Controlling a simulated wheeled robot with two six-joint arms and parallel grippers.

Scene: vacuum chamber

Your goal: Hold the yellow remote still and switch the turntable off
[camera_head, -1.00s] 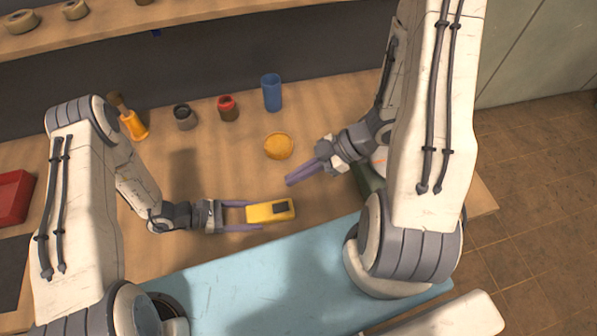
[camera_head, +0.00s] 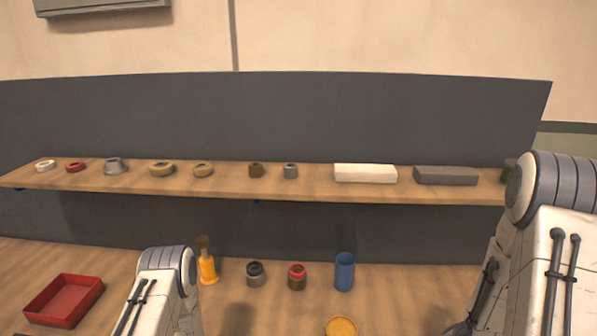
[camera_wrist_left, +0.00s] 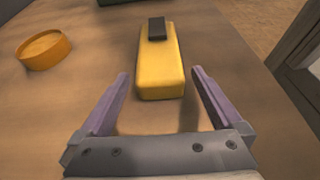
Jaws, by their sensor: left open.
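The yellow remote (camera_wrist_left: 160,72) lies on the wooden table in the left wrist view, with a dark block-like button (camera_wrist_left: 157,29) at its far end. My left gripper (camera_wrist_left: 160,90) is open, its two purple fingers on either side of the remote's near end, with gaps showing beside it. The head view now looks higher and does not show the remote or either gripper. I see no turntable that I can clearly identify.
A round yellow-orange dish (camera_wrist_left: 44,49) sits left of the remote. In the head view, a blue cup (camera_head: 345,272), red-topped jar (camera_head: 297,277), dark jar (camera_head: 256,274), orange-handled brush (camera_head: 207,265) and red tray (camera_head: 64,300) stand below a shelf (camera_head: 225,190) holding rings and blocks.

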